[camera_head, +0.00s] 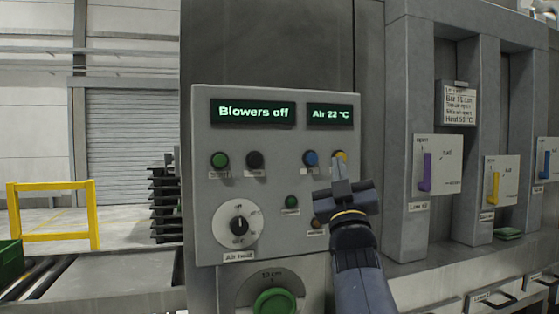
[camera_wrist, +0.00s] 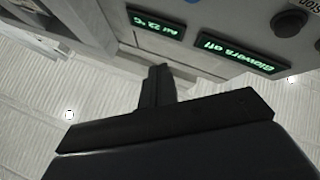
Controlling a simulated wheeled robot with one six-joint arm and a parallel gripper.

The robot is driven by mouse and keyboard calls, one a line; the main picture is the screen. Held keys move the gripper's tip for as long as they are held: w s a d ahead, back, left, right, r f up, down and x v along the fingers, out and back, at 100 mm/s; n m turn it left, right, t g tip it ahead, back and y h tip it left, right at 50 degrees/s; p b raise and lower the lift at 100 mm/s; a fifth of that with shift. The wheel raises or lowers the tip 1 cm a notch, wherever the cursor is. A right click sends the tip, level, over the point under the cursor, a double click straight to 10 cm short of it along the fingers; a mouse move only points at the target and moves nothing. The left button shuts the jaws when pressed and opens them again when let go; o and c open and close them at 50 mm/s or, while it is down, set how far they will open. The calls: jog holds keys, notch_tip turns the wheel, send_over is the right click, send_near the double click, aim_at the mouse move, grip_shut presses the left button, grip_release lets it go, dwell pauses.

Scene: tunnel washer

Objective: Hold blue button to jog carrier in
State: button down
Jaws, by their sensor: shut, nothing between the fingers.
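The blue button (camera_head: 311,158) is on the grey control panel (camera_head: 275,235) in the head view, right of the black button (camera_head: 255,160). A yellow button (camera_head: 341,155) is just right of it, partly hidden by my gripper. My gripper (camera_head: 340,165) is shut and empty, its fingertips in front of the yellow button, right of the blue one. I cannot tell whether they touch the panel. The wrist view shows the shut fingers (camera_wrist: 158,72) below the panel's displays, with the panel upside down. The blue button is not visible there. The carrier cannot be made out.
Displays read "Blowers off" (camera_head: 253,112) and "Air 22 °C" (camera_head: 330,114). A green button (camera_head: 220,160), an air-heat dial (camera_head: 237,225) and a large green knob (camera_head: 274,302) share the machine front. Purple (camera_head: 425,172) and yellow (camera_head: 494,188) levers stand to the right.

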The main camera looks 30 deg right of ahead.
aim_at(312, 159)
jog(key=shift+w+d+p, duration=0.35)
jog(key=shift+w+p, duration=0.15)
jog(key=shift+w, duration=0.95)
jog(key=shift+w+d+p, duration=0.35)
jog(key=shift+w+p, duration=0.15)
jog(key=shift+w, duration=0.9)
jog(key=shift+w+d+p, duration=0.35)
jog(key=shift+w+p, duration=0.15)
jog(key=shift+w, duration=0.95)
jog(key=shift+w+f, duration=0.1)
jog(key=shift+w+d+b, duration=0.1)
jog(key=shift+w+b, duration=0.2)
